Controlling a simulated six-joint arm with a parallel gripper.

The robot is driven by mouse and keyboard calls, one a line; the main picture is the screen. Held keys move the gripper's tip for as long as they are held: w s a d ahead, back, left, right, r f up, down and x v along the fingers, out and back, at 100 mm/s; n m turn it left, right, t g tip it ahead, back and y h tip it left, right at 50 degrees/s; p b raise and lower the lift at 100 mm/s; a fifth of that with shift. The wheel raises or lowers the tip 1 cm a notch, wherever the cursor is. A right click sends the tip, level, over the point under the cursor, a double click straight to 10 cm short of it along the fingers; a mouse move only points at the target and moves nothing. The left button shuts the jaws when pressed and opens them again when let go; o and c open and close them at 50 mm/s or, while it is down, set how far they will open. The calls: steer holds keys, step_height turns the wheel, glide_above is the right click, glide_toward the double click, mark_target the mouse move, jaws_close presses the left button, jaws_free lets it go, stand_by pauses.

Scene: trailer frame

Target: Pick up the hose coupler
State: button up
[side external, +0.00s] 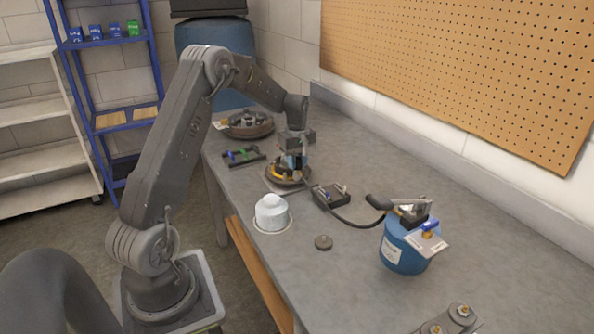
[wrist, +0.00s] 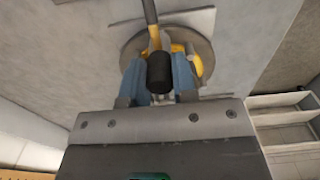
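My gripper (side external: 294,165) points down over a round grey base with yellow parts (side external: 287,178) on the bench. In the wrist view, its two blue fingers (wrist: 160,75) stand on either side of a black cylinder (wrist: 160,72), which looks like the hose coupler. The fingers are apart by about the cylinder's width. I cannot tell whether they press on it. The round base also shows behind the fingers in the wrist view (wrist: 207,50), with a yellow and dark stem running up from it. The cylinder cannot be made out in the side view.
A small dark box (side external: 331,196) sits just right of the base, with a black hose near the blue canister (side external: 403,252). A green-marked tool (side external: 242,156) and another round base (side external: 249,127) lie behind.

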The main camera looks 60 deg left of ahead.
jaws_close()
steer(key=shift+r, duration=0.15)
steer(key=shift+r, duration=0.25)
step_height(320, 180, up, 4)
steer(key=shift+f, duration=0.15)
steer(key=s+a+r, duration=0.5)
steer(key=s+r, duration=0.4)
steer(key=s, duration=0.1)
steer(key=shift+s+a+r, duration=0.15)
steer(key=shift+s+r, duration=0.05)
steer(key=shift+r, duration=0.15)
